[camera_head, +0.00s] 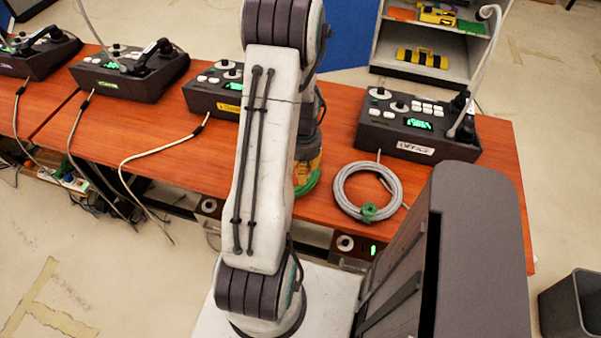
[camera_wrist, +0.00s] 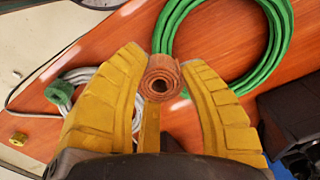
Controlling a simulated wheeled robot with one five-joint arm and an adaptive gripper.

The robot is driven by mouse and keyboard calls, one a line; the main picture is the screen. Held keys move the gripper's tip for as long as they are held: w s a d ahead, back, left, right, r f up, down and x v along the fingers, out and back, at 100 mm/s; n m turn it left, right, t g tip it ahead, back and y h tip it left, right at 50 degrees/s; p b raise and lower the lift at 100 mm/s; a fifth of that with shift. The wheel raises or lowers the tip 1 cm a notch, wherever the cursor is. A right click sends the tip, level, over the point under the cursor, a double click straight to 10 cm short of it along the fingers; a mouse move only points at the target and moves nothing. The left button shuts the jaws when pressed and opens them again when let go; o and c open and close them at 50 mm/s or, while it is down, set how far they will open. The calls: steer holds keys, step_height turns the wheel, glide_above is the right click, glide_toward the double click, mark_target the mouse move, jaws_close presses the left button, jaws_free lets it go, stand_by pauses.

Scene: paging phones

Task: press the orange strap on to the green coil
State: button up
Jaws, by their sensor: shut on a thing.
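My gripper (camera_wrist: 161,60) is shut on the orange strap (camera_wrist: 163,76), a small rolled brownish-orange band held between its yellow fingertips. The green coil (camera_wrist: 284,45) lies on the orange-brown table beyond the fingers, at the upper middle and right of the wrist view. The strap overlaps the coil's left side in that view; I cannot tell whether they touch. In the head view my arm hides the strap and most of the coil, with a green edge (camera_head: 308,186) showing beside the arm.
A grey coil (camera_head: 341,201) with a green strap (camera_head: 369,212) lies right of my arm. Several dark paging phones (camera_head: 418,124) stand along the table (camera_head: 330,133). Cables hang over its front edge. A shelf (camera_head: 388,58) stands behind, and a grey bin (camera_head: 570,310) at the lower right.

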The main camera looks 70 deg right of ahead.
mark_target(305, 186)
steer(key=shift+s+d, duration=0.2)
steer(key=shift+d, duration=0.25)
steer(key=shift+f+b, duration=2.45)
steer(key=shift+f, duration=0.75)
steer(key=shift+f+b, duration=0.35)
steer(key=o, duration=1.4)
steer(key=shift+o, duration=0.2)
steer(key=shift+r, duration=0.1)
steer(key=shift+r+p, duration=2.4)
steer(key=shift+r, duration=1.05)
steer(key=shift+w, duration=0.1)
